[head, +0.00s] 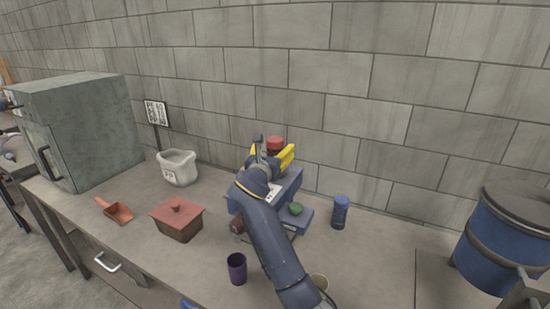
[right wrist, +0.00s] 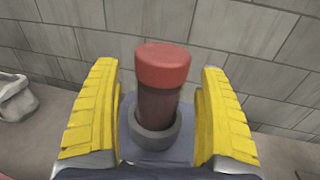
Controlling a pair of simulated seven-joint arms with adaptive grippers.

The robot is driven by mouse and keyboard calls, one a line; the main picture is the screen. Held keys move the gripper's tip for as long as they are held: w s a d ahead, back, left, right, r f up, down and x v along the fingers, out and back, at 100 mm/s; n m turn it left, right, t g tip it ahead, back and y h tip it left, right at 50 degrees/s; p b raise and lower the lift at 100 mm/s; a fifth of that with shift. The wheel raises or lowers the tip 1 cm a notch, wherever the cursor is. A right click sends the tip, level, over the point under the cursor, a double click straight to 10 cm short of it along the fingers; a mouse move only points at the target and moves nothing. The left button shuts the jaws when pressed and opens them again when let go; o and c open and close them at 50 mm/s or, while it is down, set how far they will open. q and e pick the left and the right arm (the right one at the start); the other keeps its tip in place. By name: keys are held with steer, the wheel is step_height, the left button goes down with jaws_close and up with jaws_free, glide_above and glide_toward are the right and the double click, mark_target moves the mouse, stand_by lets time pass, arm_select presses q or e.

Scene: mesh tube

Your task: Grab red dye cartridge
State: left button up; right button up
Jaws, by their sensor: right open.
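The red dye cartridge, with a red cap and dark brown body, stands upright in a grey round socket (right wrist: 154,130) in the right wrist view (right wrist: 161,68). In the head view its red cap (head: 275,142) shows just beyond my right gripper (head: 270,156). My right gripper is open. Its two yellow fingers stand on either side of the cartridge in the right wrist view (right wrist: 157,100), with a visible gap on each side. The socket is on a blue device (head: 290,186), partly hidden by my right arm. My left gripper is not in view.
A block wall stands behind; a blue drum (head: 505,240) is right.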

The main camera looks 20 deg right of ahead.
steer(key=shift+w+d, duration=0.3)
steer(key=shift+w, duration=0.2)
steer(key=c, duration=1.4)
